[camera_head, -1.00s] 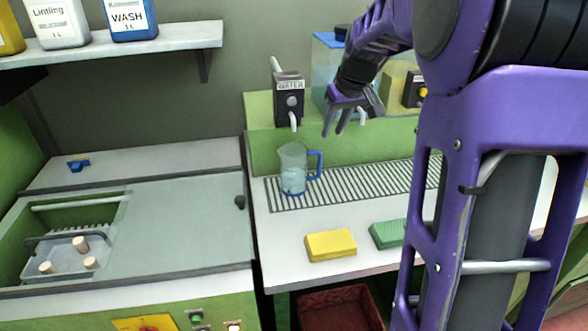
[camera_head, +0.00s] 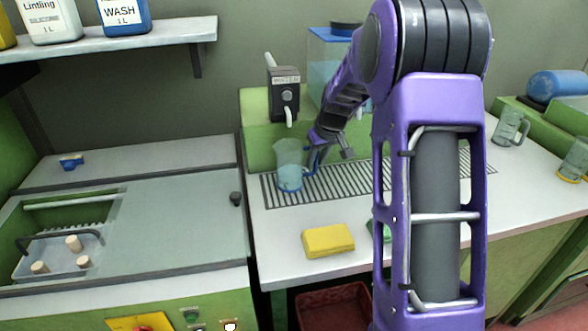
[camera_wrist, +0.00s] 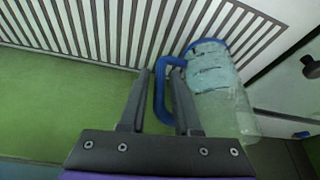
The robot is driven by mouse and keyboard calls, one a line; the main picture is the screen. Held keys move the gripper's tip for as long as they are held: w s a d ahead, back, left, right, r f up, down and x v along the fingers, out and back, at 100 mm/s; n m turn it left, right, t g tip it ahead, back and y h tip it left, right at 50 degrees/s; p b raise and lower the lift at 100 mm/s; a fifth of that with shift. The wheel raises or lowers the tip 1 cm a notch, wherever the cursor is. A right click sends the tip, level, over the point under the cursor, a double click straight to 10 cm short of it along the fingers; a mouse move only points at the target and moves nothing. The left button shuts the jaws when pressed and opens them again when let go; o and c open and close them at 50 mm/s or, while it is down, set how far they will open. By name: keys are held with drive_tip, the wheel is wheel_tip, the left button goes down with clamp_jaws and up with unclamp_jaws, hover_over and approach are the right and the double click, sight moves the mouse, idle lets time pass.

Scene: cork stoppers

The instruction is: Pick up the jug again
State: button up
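The jug (camera_head: 290,166) is clear with a blue handle and holds some liquid. It stands upright on the slatted drain grille (camera_head: 350,182), below the water tap. My gripper (camera_head: 318,158) is at its right side, by the handle. In the wrist view, the jug (camera_wrist: 218,85) is at the right and its blue handle (camera_wrist: 160,92) lies between the two fingers of my gripper (camera_wrist: 162,72). The right finger passes through the handle's loop. The fingers are apart, with no clear grip on the handle. The head view partly hides the fingertips.
The water dispenser (camera_head: 284,95) stands behind the jug. A yellow sponge (camera_head: 328,240) lies in front, and a green sponge is mostly hidden by my arm. Another jug (camera_head: 508,126) stands at the right. A basket with corks (camera_head: 62,255) sits in the left basin.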

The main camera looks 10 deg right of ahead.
drive_tip(key=shift+w+f, duration=0.2)
drive_tip(key=shift+f, duration=0.25)
clamp_jaws()
idle(1.1)
